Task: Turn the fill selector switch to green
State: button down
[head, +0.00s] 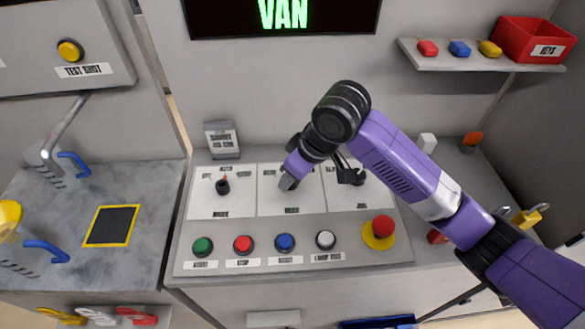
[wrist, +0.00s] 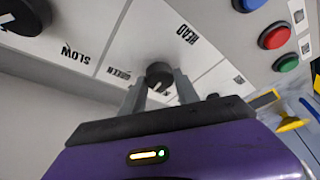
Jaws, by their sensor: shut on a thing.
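The fill selector switch is a black round knob (wrist: 160,73) on the middle white plate. In the wrist view it sits between the two grey fingers of my gripper (wrist: 160,90), which is shut on it. A GREEN label (wrist: 119,75) lies on the knob's left in that view, and another label (wrist: 187,35), seemingly READ, lies above right. Which way the knob points is not clear, as the fingers partly cover it. In the head view my gripper (head: 288,183) is at the middle plate (head: 292,203) and hides the knob.
A left knob (head: 222,187) and a right knob (head: 350,176) flank the middle plate. Green (head: 202,246), red (head: 244,244), blue (head: 285,243) and white (head: 325,240) buttons line the front. A red emergency-type button (head: 383,226) stands to their right.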

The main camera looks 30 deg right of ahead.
jog(key=m+p, duration=0.1)
jog(key=p, duration=0.1)
jog(key=m+h+p, duration=0.1)
jog(key=m+p, duration=0.1)
jog(key=m+h+p, duration=0.1)
jog(key=m+p, duration=0.1)
jog(key=shift+s+a+r, duration=0.15)
jog(key=shift+a+r, duration=0.15)
jog(key=shift+a, duration=0.05)
jog(key=m+h+p, duration=0.1)
jog(key=m+p, duration=0.2)
jog(key=p, duration=0.1)
jog(key=shift+f+m, duration=0.1)
jog(key=shift+m, duration=0.3)
jog(key=shift+d+f+m+h+p, duration=0.1)
jog(key=shift+m+h+p, duration=0.3)
jog(key=shift+m+p, duration=0.1)
jog(key=shift+w, duration=0.2)
jog(key=c, duration=0.9)
grip_release()
jog(key=shift+f, duration=0.1)
